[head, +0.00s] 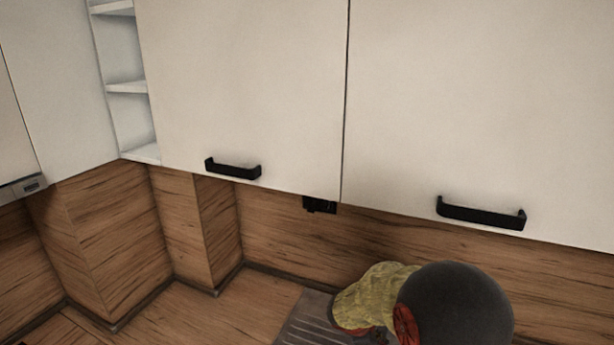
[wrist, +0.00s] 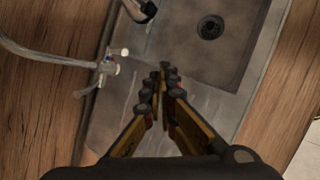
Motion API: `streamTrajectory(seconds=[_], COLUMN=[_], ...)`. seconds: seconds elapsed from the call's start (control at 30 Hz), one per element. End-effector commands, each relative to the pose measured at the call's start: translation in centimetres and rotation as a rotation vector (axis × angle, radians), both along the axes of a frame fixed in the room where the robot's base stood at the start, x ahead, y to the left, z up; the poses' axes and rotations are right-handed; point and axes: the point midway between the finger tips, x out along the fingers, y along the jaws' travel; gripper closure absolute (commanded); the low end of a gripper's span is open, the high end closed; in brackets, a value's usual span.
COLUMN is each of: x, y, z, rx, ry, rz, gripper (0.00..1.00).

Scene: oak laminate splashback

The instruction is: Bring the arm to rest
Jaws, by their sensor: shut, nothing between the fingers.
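My gripper (wrist: 164,76) is in the wrist view, with its yellow and dark fingers brought together at the tips and nothing between them. It is over the metal sink unit (wrist: 118,118), near the basin edge. The height above the sink is hard to tell. In the head view part of my arm (head: 458,305) shows at the bottom right, in front of the splashback; the gripper's fingers cannot be made out there.
The sink basin (wrist: 204,50) has a round drain. A tap (wrist: 108,68) with a thin hose lies to the left of the fingers. White wall cabinets (head: 240,80) with black handles hang above the wood splashback (head: 275,235). A ribbed drainboard (head: 305,322) is beside my arm.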

Motion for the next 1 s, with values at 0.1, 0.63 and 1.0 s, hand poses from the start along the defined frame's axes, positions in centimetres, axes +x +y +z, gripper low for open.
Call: streamTrajectory(seconds=[0.1,0.63,1.0], x=[-5.6,-26.2,-31.4], y=[-1.0,2.1,2.6], z=[2.3,7.6,9.5], rx=[0.12,0.669,0.959], ry=[-0.061,-0.241,-0.432], rz=[-0.299,-1.189,-1.246], gripper=[1.0,1.0,1.0])
